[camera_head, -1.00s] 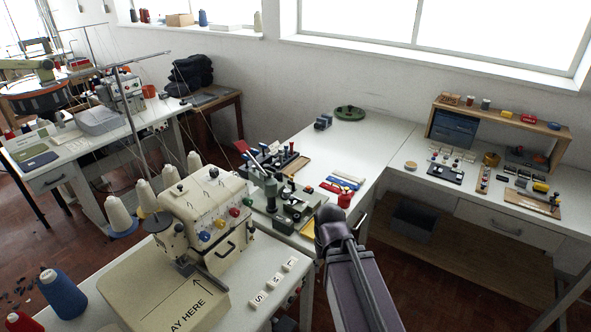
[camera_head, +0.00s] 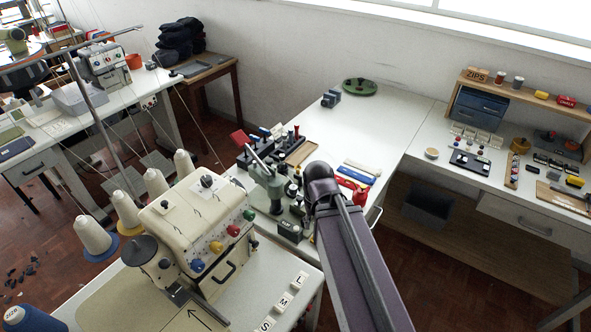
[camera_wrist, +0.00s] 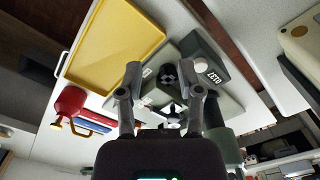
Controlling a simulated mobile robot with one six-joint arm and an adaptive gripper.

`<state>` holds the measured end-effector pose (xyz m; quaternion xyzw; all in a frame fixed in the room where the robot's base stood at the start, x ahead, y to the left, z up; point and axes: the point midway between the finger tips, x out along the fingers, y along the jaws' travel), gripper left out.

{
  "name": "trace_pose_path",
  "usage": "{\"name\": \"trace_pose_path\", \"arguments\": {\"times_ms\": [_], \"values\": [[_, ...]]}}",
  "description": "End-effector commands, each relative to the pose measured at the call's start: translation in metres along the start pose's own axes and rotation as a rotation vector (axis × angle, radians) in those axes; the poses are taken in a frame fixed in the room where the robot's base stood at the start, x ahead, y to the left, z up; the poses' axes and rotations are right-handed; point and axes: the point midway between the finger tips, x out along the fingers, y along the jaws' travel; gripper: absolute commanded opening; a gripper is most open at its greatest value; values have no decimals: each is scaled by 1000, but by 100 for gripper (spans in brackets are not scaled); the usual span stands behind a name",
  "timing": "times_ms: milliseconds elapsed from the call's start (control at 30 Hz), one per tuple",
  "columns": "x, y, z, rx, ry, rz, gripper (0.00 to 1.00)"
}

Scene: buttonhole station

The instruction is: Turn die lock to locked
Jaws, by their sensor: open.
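The grey-green buttonhole press (camera_head: 265,182) stands on the white table behind the cream overlocker, partly covered by my arm. In the wrist view, its grey base (camera_wrist: 150,84) lies under my gripper (camera_wrist: 165,82). My gripper is open, with nothing held. Two dark round parts with white marks, one between the fingertips (camera_wrist: 168,75) and one nearer the palm (camera_wrist: 172,109), show on the press. I cannot tell which is the die lock or how it is set. A grey block with a white button and a label (camera_wrist: 206,66) is beside the right finger.
A yellow tray (camera_wrist: 115,42) and a red bottle-like item (camera_wrist: 68,106) lie left of my gripper in the wrist view. The cream overlocker (camera_head: 190,225) stands near the press. A dark rack of small tools (camera_head: 262,148) is behind the press. The far table is mostly clear.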

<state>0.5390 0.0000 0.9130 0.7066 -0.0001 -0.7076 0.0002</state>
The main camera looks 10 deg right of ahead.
Motion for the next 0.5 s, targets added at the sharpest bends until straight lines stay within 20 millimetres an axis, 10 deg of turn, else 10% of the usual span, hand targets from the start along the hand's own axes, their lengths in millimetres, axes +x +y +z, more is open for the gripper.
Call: {"name": "trace_pose_path", "arguments": {"times_ms": [500], "values": [[-2,0,-3,-7,0,0,47]]}}
